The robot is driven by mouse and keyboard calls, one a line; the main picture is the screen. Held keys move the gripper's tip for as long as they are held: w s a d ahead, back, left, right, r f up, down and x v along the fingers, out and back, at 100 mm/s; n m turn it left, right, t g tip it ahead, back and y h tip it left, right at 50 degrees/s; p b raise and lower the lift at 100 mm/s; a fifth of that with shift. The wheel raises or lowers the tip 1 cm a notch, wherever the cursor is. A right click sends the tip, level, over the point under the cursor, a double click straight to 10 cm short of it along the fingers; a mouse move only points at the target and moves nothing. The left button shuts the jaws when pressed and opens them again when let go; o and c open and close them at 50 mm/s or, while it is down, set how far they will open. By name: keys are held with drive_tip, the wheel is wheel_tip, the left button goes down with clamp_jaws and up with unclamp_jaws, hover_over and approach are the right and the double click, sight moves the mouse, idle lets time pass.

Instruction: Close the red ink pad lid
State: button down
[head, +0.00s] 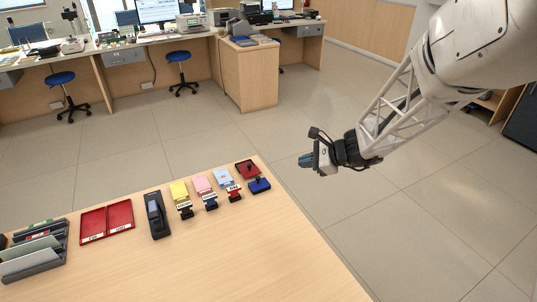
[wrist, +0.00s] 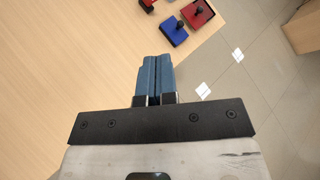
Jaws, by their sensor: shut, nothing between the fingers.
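A small red pad (head: 246,169) lies near the far right corner of the wooden counter, just behind a blue pad (head: 261,186). In the wrist view the red pad (wrist: 203,17) shows at the top edge, partly cut off, with a dark knob or handle on it. I cannot tell clearly how its lid stands. The blue pad (wrist: 175,34), also with a dark knob, is next to it. My gripper (head: 304,160) is shut and empty, in the air to the right of the pads and apart from them. Its blue fingers (wrist: 153,68) are together.
A row of stamps with yellow, pink and light blue pads (head: 180,191) stands left of the red pad. Further left are a black stapler-like device (head: 156,214), a red two-part tray (head: 82,228) and a grey sorter (head: 50,262). The counter's front (head: 220,260) is clear.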

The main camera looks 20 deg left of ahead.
drive_tip(key=w+a+f+m+t, duration=0.1)
drive_tip(key=w+a+f+m, duration=0.3)
drive_tip(key=f, duration=0.3)
drive_tip(key=w+a+f+m+t+y, duration=0.1)
drive_tip(key=w+a+f+m, duration=0.3)
drive_tip(key=f, duration=0.4)
drive_tip(key=w+a+t, duration=0.1)
drive_tip(key=w, duration=0.1)
drive_tip(key=shift+w+y, duration=0.3)
drive_tip(key=shift+a, duration=0.1)
drive_tip(key=shift+x, duration=0.8)
approach(250, 165)
drive_tip(key=x, duration=0.4)
drive_tip(key=shift+a+f, duration=0.2)
drive_tip(key=shift+f, duration=0.25)
drive_tip(key=shift+w+a, duration=0.25)
drive_tip(key=shift+a, duration=0.7)
drive_tip(key=shift+w, duration=0.1)
